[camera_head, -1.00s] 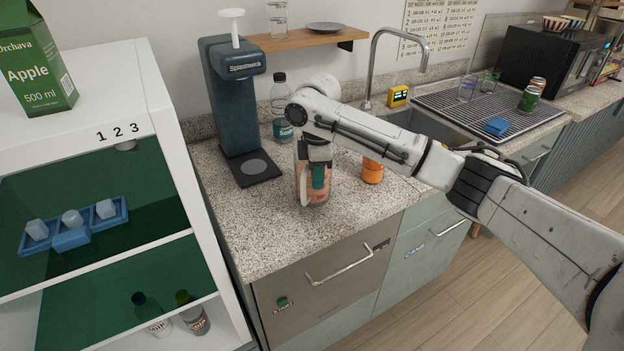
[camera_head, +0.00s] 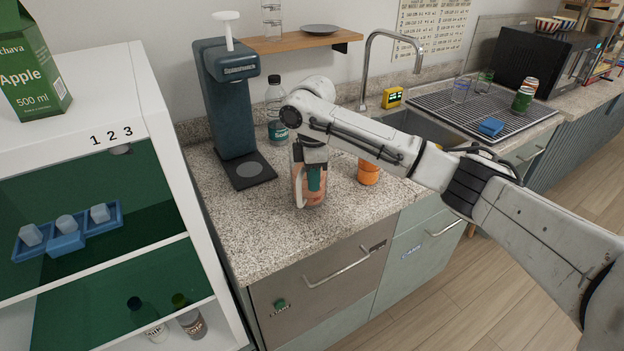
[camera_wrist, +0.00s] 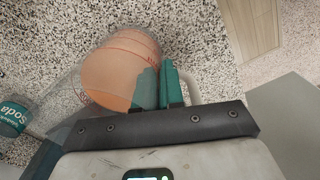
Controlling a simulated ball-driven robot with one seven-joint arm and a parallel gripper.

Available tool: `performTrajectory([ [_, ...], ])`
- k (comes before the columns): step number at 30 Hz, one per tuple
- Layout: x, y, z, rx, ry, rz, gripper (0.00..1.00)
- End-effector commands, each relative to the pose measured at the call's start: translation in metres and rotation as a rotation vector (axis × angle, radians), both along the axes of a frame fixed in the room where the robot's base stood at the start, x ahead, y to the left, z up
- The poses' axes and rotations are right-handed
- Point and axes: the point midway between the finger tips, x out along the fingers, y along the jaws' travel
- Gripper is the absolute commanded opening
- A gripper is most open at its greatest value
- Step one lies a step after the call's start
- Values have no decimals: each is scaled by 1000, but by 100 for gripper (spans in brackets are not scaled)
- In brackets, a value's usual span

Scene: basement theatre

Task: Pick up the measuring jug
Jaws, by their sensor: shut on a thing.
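The measuring jug (camera_head: 304,193) is a clear vessel with red markings, a pale handle and an orange-pink lower part. In the head view it is upright at the counter's front, on or just above the top; I cannot tell which. My gripper (camera_head: 316,178) points down at it. In the wrist view, the teal fingers (camera_wrist: 160,80) are close together at the wall of the jug (camera_wrist: 115,70), on its handle side. One finger appears through or inside the clear wall. The exact grip is partly hidden by the wrist.
A dark soda machine (camera_head: 228,105) and a soda bottle (camera_head: 277,132) stand behind the jug. An orange container (camera_head: 369,172) is close on its right. The sink (camera_head: 420,125) and drying rack (camera_head: 480,106) are farther right. A white shelf unit (camera_head: 168,150) borders the counter's left. Counter left of the jug is clear.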

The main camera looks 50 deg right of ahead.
Motion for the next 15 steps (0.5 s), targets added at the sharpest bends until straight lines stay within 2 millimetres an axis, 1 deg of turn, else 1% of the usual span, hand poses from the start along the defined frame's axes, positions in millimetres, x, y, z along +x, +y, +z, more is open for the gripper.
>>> performTrajectory([
  [1,-1,2,-2,5,8,2,0],
  [5,-1,2,3,4,5,2,0],
  [11,0,1,18,2,1,1,0],
  [15,-2,3,32,2,-1,3,0],
])
